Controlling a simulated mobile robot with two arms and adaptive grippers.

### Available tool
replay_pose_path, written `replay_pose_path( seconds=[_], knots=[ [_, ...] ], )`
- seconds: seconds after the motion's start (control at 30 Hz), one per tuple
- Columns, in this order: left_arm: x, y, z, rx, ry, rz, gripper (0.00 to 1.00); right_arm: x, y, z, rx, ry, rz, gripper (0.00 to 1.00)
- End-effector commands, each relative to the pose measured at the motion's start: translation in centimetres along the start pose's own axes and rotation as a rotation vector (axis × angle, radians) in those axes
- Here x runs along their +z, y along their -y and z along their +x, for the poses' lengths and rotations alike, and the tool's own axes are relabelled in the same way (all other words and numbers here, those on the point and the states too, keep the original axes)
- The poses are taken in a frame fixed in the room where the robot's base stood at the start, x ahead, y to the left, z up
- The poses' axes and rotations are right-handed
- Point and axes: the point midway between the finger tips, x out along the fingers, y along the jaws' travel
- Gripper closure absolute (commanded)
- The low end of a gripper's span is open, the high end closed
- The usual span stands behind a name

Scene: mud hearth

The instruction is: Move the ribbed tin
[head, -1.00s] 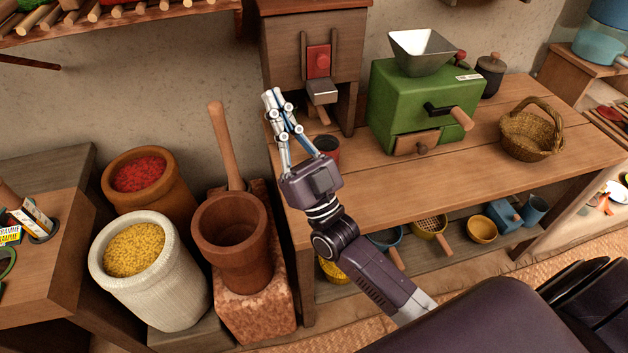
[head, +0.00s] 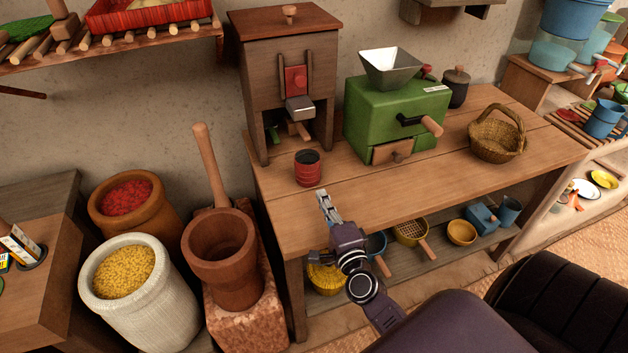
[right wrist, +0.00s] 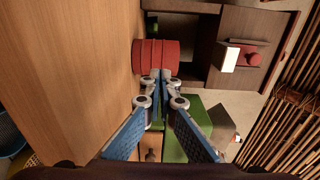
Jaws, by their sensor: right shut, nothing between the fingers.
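The ribbed tin (head: 308,168) is a small red can with a dark open top. It stands upright on the wooden table, in front of the dark wooden dispenser. In the right wrist view the red ribbed tin (right wrist: 156,57) shows sideways, just beyond my fingertips. My right gripper (head: 322,194) is shut and empty, a little in front of the tin in the head view. In the right wrist view its fingertips (right wrist: 161,76) are together; I cannot tell whether they touch the tin. My left gripper is not in view.
The wooden dispenser (head: 285,75) stands behind the tin. A green grinder (head: 392,118) and a wicker basket (head: 497,137) stand to the right. A wooden mortar (head: 222,260) is left of the table (head: 420,185). The table's front strip is clear.

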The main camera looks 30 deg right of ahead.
Motion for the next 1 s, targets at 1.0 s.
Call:
replay_pose_path(
  seconds=[1.0],
  knots=[
    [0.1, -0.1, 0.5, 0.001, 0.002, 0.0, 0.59, 0.0, 0.1, 8.8, -0.003, 0.0, -0.003, 1.0]
  ],
)
